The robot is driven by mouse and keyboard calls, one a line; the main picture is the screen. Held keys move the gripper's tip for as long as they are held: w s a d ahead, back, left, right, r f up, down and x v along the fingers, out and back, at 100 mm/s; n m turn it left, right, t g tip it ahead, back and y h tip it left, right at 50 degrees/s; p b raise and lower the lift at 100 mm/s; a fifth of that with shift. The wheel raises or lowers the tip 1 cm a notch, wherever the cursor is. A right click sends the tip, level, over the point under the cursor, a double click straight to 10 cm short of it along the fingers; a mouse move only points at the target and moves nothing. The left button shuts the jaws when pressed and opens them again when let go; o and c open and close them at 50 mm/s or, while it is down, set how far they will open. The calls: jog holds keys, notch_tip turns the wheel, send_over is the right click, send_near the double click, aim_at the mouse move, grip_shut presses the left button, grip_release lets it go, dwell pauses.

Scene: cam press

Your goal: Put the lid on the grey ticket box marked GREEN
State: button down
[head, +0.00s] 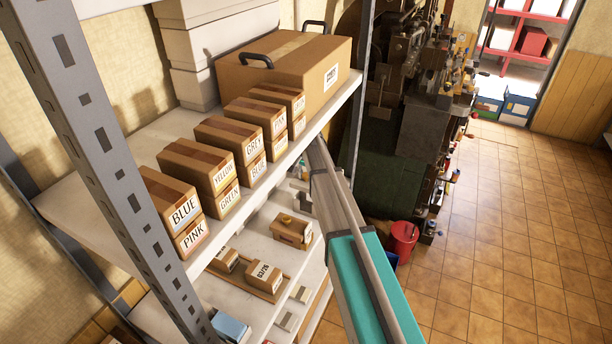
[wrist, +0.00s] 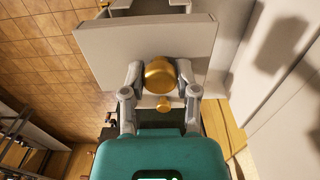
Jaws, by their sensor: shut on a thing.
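In the wrist view my gripper (wrist: 159,80) is shut on a round brass knob (wrist: 159,72) at the middle of a flat, light-grey lid (wrist: 105,45). The lid is tilted slightly in the picture. A smaller brass knob (wrist: 164,103) shows just below the held one. A grey shape (wrist: 150,9) shows past the lid's far edge; I cannot tell whether it is a box. In the head view my gripper and the lid are hidden. I see no grey box marked GREEN; a brown carton there carries a GREEN label (head: 230,199).
A shelf (head: 130,151) holds stacked brown cartons with colour names, a large handled box (head: 290,75) and white boxes (head: 190,55). A metal upright (head: 105,130) stands in front. Lower shelves hold small boxes. A red bin (head: 403,240) stands on the tiled floor, open at right.

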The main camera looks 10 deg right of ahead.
jog(key=shift+f+b, duration=1.9)
jog(key=shift+f, duration=0.15)
jog(key=shift+a+f+b, duration=0.15)
jog(key=shift+f+b, duration=1.5)
dwell(1.7)
dwell(0.4)
jog(key=shift+c, duration=1.4)
grip_release()
